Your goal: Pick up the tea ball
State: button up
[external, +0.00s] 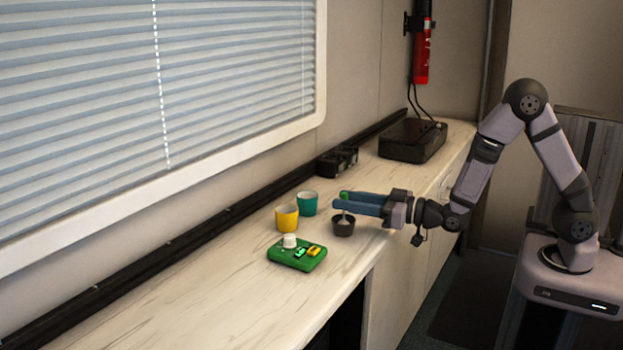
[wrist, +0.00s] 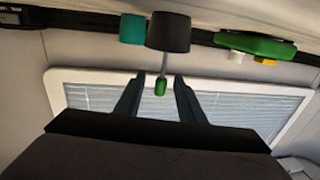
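The tea ball shows as a thin grey stem with a green handle end (external: 345,195), standing up out of a small dark cup (external: 343,228) on the counter. Its lower end is hidden inside the cup. In the wrist view, which looks upside down, the green handle end (wrist: 160,88) hangs below the dark cup (wrist: 168,32) on its stem. My gripper (external: 345,203) reaches level over the cup from the right. In the wrist view my gripper (wrist: 158,82) is open, with one finger on each side of the green handle end and a visible gap to both.
A yellow cup (external: 287,219) and a teal cup (external: 308,204) stand left of the dark cup. A green box (external: 297,257) with a white knob lies in front. A black case (external: 412,140) sits farther back. The near-left counter (external: 200,290) is clear.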

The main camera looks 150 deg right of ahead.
jog(key=shift+w+d+f, duration=0.1)
jog(key=shift+w+d, duration=0.05)
jog(key=shift+d, duration=0.7)
jog(key=shift+w+d, duration=0.2)
jog(key=shift+d, duration=0.65)
jog(key=shift+w+d+f, duration=0.1)
jog(key=shift+w+d, duration=0.05)
jog(key=shift+d, duration=0.7)
jog(key=shift+c, duration=0.4)
grip_shut()
